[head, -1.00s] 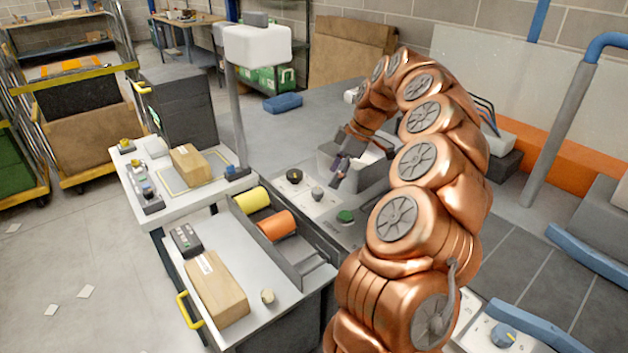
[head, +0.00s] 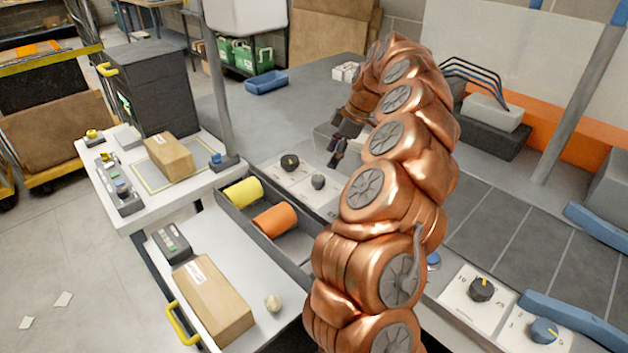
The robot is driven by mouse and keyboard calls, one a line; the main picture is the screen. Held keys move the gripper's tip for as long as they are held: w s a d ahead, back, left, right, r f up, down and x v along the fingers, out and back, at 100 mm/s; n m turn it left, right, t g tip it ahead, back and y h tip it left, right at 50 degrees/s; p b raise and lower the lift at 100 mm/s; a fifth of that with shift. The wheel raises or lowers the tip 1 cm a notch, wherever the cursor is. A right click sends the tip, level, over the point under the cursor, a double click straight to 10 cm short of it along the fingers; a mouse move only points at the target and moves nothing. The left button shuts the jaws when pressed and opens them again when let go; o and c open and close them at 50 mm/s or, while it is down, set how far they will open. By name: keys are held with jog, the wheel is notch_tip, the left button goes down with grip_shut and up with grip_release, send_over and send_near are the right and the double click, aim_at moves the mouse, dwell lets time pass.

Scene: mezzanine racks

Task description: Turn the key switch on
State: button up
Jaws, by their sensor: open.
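My gripper (head: 337,158) is small in the head view, at the end of my copper arm, with dark fingers pointing down. It is open, and I see nothing between the fingers. It hangs just above and right of a pale control panel (head: 296,183). On this panel are a round black switch (head: 290,162) with a yellowish mark and a dark grey knob (head: 318,182). The fingers look close to the grey knob but apart from it. I cannot tell for sure which of these is the key switch. My arm hides the panel's right part.
Yellow (head: 243,192) and orange (head: 274,219) rollers lie in a trough left of the panel. Cardboard boxes sit on the white tables (head: 236,275). A black dial (head: 481,288) and a blue knob (head: 543,331) are at the lower right. A grey post (head: 216,95) stands behind the trough.

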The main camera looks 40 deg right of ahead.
aim_at(319, 178)
jog(key=shift+w+p+x, duration=0.15)
jog(key=shift+p+x, duration=0.25)
jog(key=shift+x, duration=1.85)
jog(key=shift+w+p+x, duration=0.1)
jog(key=shift+p+x, duration=0.25)
jog(key=shift+x, duration=1.9)
jog(key=shift+d, duration=0.1)
jog(key=shift+c, duration=0.2)
jog(key=c, duration=1.1)
